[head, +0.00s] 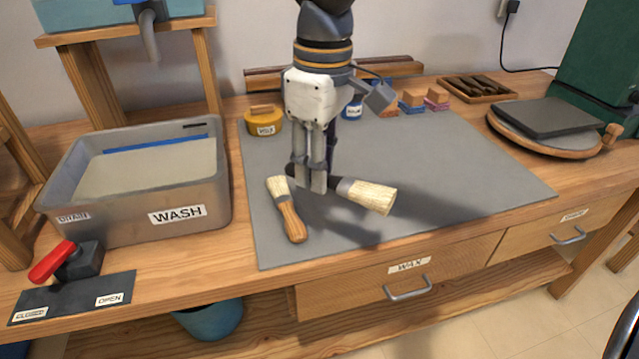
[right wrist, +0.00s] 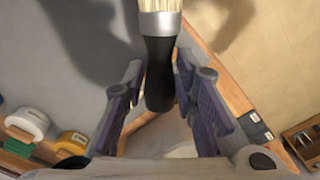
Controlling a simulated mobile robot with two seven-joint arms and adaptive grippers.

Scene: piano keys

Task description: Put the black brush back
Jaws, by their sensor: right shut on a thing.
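The black brush, with a black handle, silver ferrule and pale bristles (head: 368,196), is in my right gripper (head: 312,182). The fingers are shut on its handle, and the bristles point right and slightly toward the front in the head view. A shadow on the grey mat (head: 440,170) suggests it is held a little above the mat, but the gap is hard to judge. In the right wrist view the black handle (right wrist: 160,75) lies between the two fingers. The left gripper is not in view.
A wooden-handled brush (head: 290,218) lies just left of my gripper. The WASH tub (head: 215,190) stands at left, a yellow tin (head: 264,122) behind. A wooden tray (head: 478,90) of dark items and a round turntable (head: 545,135) are at right. The mat's right side is clear.

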